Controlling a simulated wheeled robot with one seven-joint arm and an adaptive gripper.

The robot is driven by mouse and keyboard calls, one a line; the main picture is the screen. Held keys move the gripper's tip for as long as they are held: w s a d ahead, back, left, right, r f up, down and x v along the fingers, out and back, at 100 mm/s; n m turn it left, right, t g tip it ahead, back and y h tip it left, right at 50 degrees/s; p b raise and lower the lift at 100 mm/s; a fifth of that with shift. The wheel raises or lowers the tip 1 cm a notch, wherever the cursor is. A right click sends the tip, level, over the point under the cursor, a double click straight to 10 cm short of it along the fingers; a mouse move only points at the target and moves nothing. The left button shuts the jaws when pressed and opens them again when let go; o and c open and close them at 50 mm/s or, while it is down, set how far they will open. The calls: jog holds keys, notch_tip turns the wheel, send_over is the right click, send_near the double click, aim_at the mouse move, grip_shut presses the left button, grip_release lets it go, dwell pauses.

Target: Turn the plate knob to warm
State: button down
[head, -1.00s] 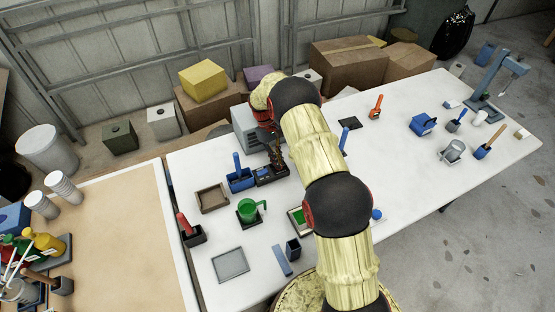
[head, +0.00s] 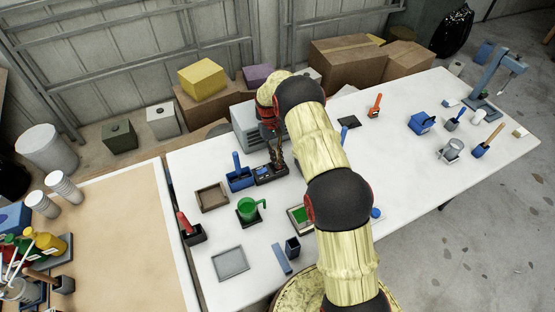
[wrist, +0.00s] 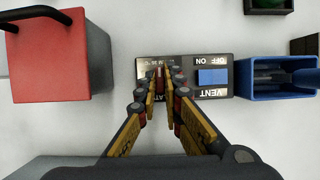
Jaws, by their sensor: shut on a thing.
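The control panel (wrist: 213,72) is a small dark box on the white table; it also shows in the head view (head: 266,175). In the wrist view its lettering is upside down, with a blue VENT switch (wrist: 212,77) beside OFF and ON. My gripper (wrist: 161,78) is over the panel's other end, by partly covered lettering that starts "PLAT"; it also shows in the head view (head: 276,163). Its fingers are shut on the plate knob, which the fingertips mostly hide. I cannot read where the knob points.
A blue holder (wrist: 275,78) stands close beside the panel; it also shows in the head view (head: 239,180). A red-topped box (wrist: 45,55) stands on the panel's other side. A grey box (head: 246,135) stands behind the panel.

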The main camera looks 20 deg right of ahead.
jog(key=c, duration=1.9)
grip_release()
jog(key=v, duration=1.2)
jog(key=shift+d, duration=0.1)
